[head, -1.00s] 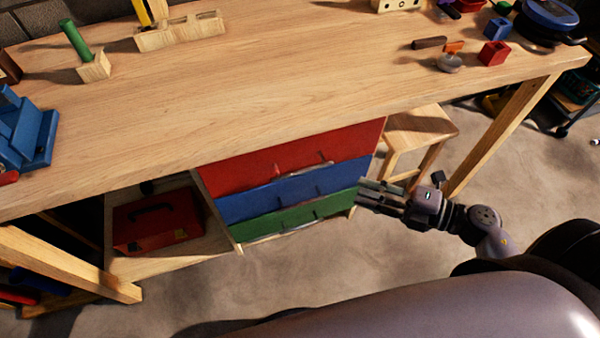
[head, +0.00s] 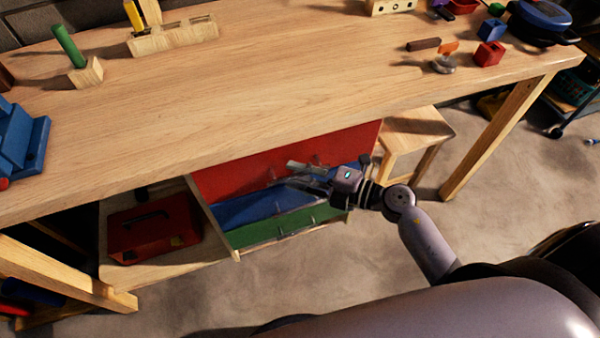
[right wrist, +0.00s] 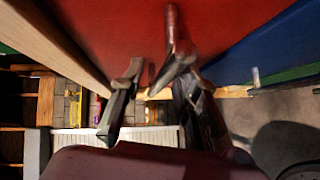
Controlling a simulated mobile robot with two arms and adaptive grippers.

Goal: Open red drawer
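The red drawer (head: 230,175) is the top of three stacked drawers under the wooden bench. Its front looks shut. My right gripper (head: 292,174) is in front of the lower right part of the red front, beside its handle, and partly hides it and the blue drawer. In the right wrist view the red drawer (right wrist: 115,35) fills the top, with its handle (right wrist: 172,28) ahead of the fingers. My right gripper (right wrist: 158,72) is open there, its fingers apart. The handle's end lies close to the right-hand finger; I cannot tell whether they touch. My left gripper is not in view.
The blue drawer (head: 245,208) and green drawer (head: 265,231) are below. A red toolbox (head: 150,232) sits on the shelf to the left. A wooden stool (head: 420,128) stands right of the drawers. The bench top (head: 240,90) overhangs them. The floor in front is clear.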

